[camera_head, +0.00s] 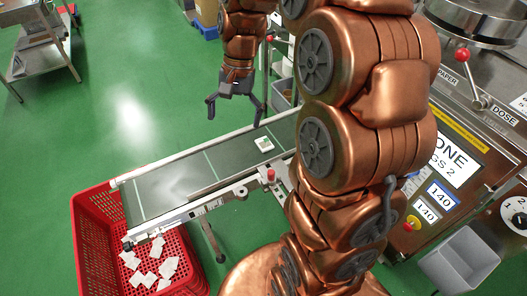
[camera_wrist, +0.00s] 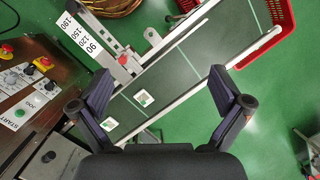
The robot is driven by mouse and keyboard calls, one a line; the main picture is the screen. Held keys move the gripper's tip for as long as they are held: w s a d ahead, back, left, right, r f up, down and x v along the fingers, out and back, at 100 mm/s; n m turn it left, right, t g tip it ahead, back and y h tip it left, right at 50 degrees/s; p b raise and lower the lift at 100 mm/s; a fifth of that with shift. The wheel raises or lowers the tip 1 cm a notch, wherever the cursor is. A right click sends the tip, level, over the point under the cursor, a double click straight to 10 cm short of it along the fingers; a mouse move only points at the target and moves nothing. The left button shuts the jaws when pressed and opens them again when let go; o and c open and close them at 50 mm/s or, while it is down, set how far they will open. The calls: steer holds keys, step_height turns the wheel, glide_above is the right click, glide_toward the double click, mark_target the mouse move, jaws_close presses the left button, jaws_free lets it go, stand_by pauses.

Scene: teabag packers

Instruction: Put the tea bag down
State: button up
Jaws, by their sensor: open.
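A small white tea bag (camera_head: 264,144) lies on the dark conveyor belt (camera_head: 170,188), toward its right end in the head view. In the wrist view a tea bag (camera_wrist: 143,98) lies flat on the belt between my fingers.
A red crate (camera_head: 90,233) holding several tea bags (camera_head: 158,274) stands at the belt's left end. The packing machine (camera_head: 470,120) with its controls stands at the right. A metal table (camera_head: 45,55) is at the far left. Green floor is open behind the belt.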

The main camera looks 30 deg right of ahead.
steer(key=w+d+f+m+t+y+b, duration=0.1)
steer(key=w+d+f+m+b, duration=0.5)
steer(key=w+d+f, duration=0.5)
steer(key=m+t+b, duration=0.1)
steer(key=m+b, duration=0.4)
steer(key=b, duration=0.3)
glide_toward(266, 142)
steer(key=shift+y, duration=0.4)
steer(key=shift+s+d+x, duration=0.1)
steer(key=shift+d+x, duration=0.05)
steer(key=shift+x, duration=1.85)
steer(key=shift+s+d+x, duration=0.1)
steer(key=shift+d+x, duration=0.1)
steer(key=shift+x, duration=1.8)
steer(key=shift+f, duration=0.15)
steer(key=shift+c, duration=0.4)
steer(key=c, duration=0.7)
steer(key=shift+o, duration=0.2)
